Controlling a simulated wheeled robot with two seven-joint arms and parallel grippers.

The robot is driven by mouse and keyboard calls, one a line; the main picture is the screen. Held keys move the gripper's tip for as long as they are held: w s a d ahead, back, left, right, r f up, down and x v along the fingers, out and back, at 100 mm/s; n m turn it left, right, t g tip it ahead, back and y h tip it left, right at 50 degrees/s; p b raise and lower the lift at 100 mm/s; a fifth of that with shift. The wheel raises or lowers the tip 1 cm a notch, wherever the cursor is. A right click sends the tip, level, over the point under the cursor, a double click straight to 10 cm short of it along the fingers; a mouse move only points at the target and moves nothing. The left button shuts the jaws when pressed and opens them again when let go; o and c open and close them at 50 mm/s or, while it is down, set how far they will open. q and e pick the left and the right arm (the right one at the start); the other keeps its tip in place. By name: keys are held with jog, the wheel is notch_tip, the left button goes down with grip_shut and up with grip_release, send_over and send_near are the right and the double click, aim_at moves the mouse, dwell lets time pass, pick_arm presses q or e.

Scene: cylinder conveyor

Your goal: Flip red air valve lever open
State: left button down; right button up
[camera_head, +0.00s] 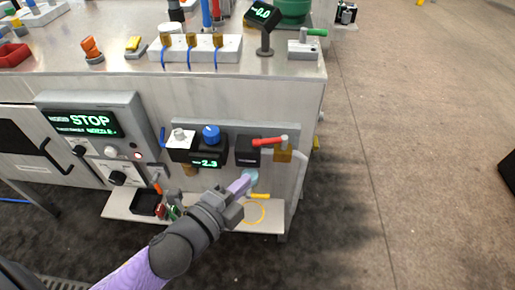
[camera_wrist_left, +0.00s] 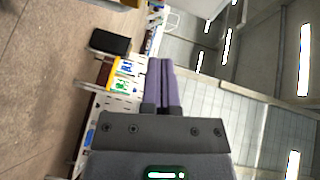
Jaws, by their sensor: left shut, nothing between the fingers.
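The red air valve lever (camera_head: 268,142) sits on a dark valve block (camera_head: 247,155) at the right end of the front panel. It lies nearly level and points right, tilted slightly up. My left gripper (camera_head: 248,179) reaches in from the lower left. Its purple fingers are shut and empty, below the valve block and apart from the lever. The shut fingers also show in the left wrist view (camera_wrist_left: 160,80), where I cannot make out the lever. My right gripper is not in view.
A blue knob (camera_head: 211,132) and a green 2.3 readout (camera_head: 206,163) are left of the valve. A brass fitting (camera_head: 283,155) and pipe are at its right. A control box (camera_head: 92,124) reads STOP. A low shelf (camera_head: 232,219) is below.

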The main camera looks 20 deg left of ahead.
pick_arm(q)
jog(key=b, duration=0.2)
send_near(269, 143)
jog(key=w+d, duration=0.3)
jog(key=d, duration=0.1)
jog(key=w+a, duration=0.1)
jog(key=w+a+f+b, duration=0.1)
jog(key=w, duration=0.1)
jog(key=shift+w, duration=0.1)
jog(key=shift+r, duration=0.1)
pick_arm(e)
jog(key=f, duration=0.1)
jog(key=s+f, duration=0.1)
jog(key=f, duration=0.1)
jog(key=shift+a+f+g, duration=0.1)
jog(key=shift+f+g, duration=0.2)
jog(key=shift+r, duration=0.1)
